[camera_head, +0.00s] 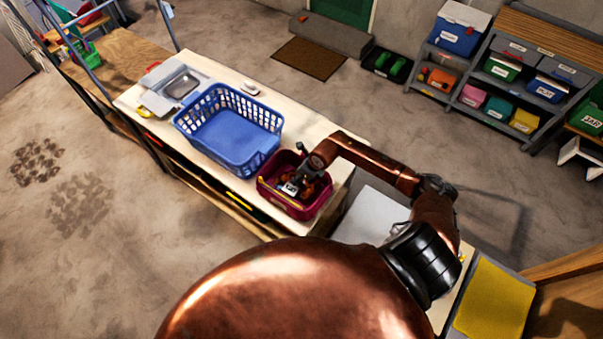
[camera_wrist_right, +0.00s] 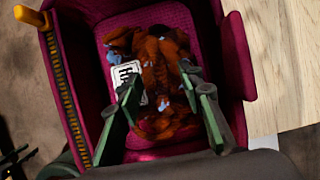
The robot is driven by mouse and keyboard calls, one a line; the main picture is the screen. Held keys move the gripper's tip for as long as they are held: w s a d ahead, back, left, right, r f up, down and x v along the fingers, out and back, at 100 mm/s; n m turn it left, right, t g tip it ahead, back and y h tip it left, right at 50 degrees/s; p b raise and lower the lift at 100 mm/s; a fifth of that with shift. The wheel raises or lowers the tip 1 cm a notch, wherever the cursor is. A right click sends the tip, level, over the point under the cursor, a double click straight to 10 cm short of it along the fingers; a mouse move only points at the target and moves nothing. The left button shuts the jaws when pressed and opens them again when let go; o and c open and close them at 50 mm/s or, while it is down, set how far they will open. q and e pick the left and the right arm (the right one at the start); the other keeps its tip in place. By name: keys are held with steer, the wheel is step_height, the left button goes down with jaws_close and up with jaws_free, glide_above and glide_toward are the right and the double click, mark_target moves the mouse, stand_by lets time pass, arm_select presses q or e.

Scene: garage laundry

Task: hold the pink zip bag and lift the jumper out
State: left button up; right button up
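The pink zip bag (camera_head: 311,212) stands open on the white worktop, at the end nearest me, with a yellow zip along its edge. In the right wrist view I look down into the bag (camera_wrist_right: 237,58). The rust-orange jumper (camera_wrist_right: 160,62), with bluish patches, lies bunched on its floor. A white lettered tag (camera_wrist_right: 122,75) lies beside the left finger. My right gripper (camera_wrist_right: 160,80) is inside the bag, its fingers apart on either side of the jumper. It also shows in the head view (camera_head: 304,178). I cannot tell whether the fingers touch the cloth. My left gripper is not in view.
A blue laundry basket (camera_head: 232,133) stands on the worktop (camera_head: 312,128) just beyond the bag. A grey scale-like device (camera_head: 177,88) lies farther back. A yellow panel (camera_head: 494,300) is at lower right. Shelves with coloured bins (camera_head: 502,70) stand at upper right.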

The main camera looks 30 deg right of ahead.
steer(key=shift+f, duration=0.1)
jaws_close()
stand_by(0.4)
